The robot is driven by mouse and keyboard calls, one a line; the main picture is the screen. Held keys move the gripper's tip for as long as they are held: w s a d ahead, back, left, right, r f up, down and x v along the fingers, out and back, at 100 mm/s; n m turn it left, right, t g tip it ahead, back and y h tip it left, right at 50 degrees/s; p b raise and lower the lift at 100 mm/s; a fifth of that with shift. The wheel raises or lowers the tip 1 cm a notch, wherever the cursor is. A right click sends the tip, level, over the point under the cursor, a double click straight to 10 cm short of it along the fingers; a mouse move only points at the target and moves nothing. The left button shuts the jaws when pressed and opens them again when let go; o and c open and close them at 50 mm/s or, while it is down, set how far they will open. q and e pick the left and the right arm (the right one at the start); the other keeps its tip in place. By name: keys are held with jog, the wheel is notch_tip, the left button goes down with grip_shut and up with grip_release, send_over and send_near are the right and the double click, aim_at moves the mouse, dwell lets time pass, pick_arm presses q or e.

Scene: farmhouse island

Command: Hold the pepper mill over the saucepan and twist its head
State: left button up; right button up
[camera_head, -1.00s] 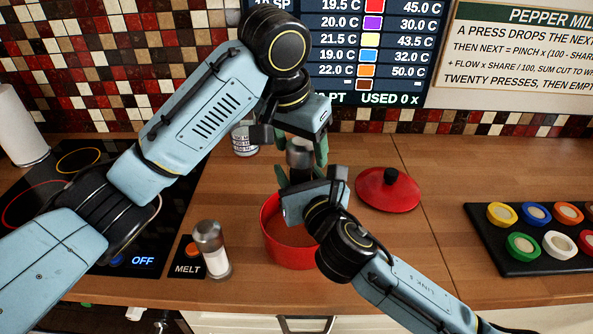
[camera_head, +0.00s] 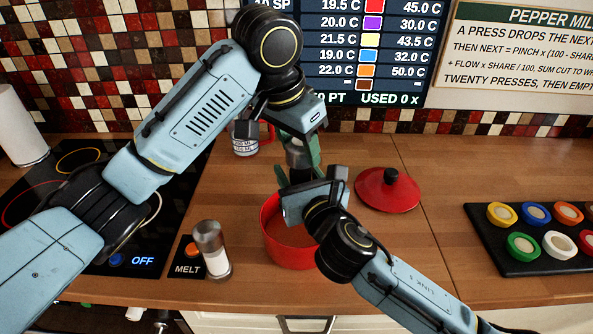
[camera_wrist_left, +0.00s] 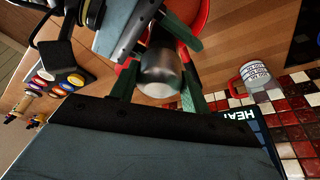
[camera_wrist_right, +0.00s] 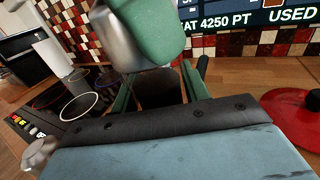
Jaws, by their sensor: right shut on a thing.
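The pepper mill (camera_head: 296,155) has a shiny metal head and a dark body and is held upright over the far part of the red saucepan (camera_head: 291,258). My right gripper (camera_head: 301,177) is shut on the mill's dark body, which shows between its green fingers in the right wrist view (camera_wrist_right: 158,88). My left gripper (camera_head: 299,145) is above it, open, with one finger on each side of the metal head (camera_wrist_left: 164,76). My arms hide part of the mill and of the saucepan's rim.
A red lid (camera_head: 388,190) lies right of the saucepan. A salt-like shaker (camera_head: 211,249) stands left of it, near the MELT button (camera_head: 191,250) and cooktop (camera_head: 150,235). A mug (camera_head: 245,138) stands behind. A black tray (camera_head: 520,256) of coloured pots is at right.

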pick_arm(q)
jog(key=o, duration=0.4)
jog(key=shift+c, duration=0.2)
jog(key=shift+r, duration=4.05)
